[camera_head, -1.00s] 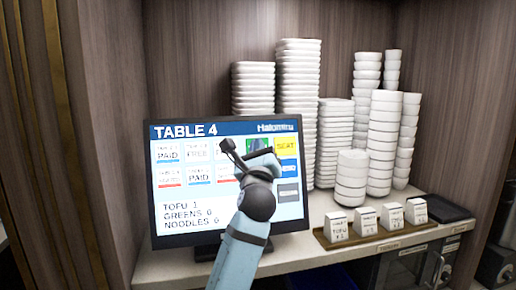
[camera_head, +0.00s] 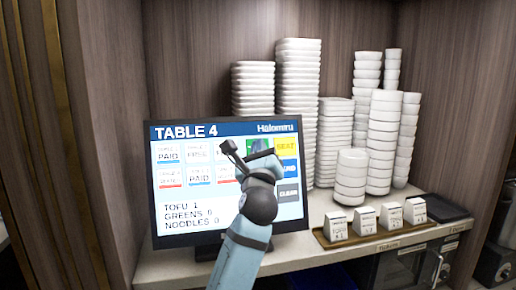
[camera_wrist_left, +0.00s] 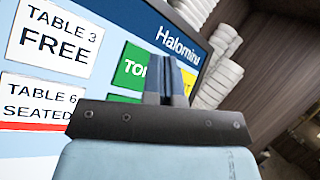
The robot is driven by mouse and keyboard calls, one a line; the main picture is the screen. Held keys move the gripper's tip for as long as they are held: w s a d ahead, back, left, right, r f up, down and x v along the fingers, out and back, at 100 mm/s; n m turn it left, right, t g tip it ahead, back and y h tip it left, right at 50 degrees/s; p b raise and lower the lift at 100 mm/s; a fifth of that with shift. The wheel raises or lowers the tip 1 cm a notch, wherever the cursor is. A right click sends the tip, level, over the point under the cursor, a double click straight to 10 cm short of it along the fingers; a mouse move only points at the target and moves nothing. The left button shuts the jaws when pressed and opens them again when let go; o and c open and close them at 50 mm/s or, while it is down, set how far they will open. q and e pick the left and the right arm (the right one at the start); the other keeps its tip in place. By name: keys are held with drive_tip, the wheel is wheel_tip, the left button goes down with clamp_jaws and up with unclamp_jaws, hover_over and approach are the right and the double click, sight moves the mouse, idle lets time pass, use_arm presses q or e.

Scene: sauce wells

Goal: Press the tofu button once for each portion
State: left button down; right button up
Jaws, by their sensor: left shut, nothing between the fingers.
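The order screen (camera_head: 185,240) stands upright on the shelf, headed TABLE 4. Its lower-left lines read TOFU 1, GREENS 0 and NOODLES 0. The green tofu button (camera_head: 258,145) is partly hidden by my left gripper (camera_head: 266,160), which reaches up in front of the screen. In the left wrist view my left gripper's fingers (camera_wrist_left: 171,62) are shut and empty, in front of the green tofu button (camera_wrist_left: 130,68), whose label shows only in part. I cannot tell whether the fingertips touch the screen. My right gripper is not in view.
A yellow button (camera_head: 286,146), a blue button (camera_head: 289,168) and a grey button (camera_head: 289,192) line the screen's right side. Table tiles fill the left. Stacks of white bowls (camera_head: 298,100) stand behind. A brown tray (camera_head: 375,238) carries several small labelled blocks.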

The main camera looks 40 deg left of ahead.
use_arm(q)
drive_tip(key=s+d, duration=0.1)
drive_tip(key=s+d+r+p, duration=0.1)
drive_tip(key=s+d+p, duration=0.1)
drive_tip(key=shift+s+d+r, duration=0.1)
drive_tip(key=shift+d+r, duration=0.15)
drive_tip(key=shift+d, duration=0.1)
idle(0.8)
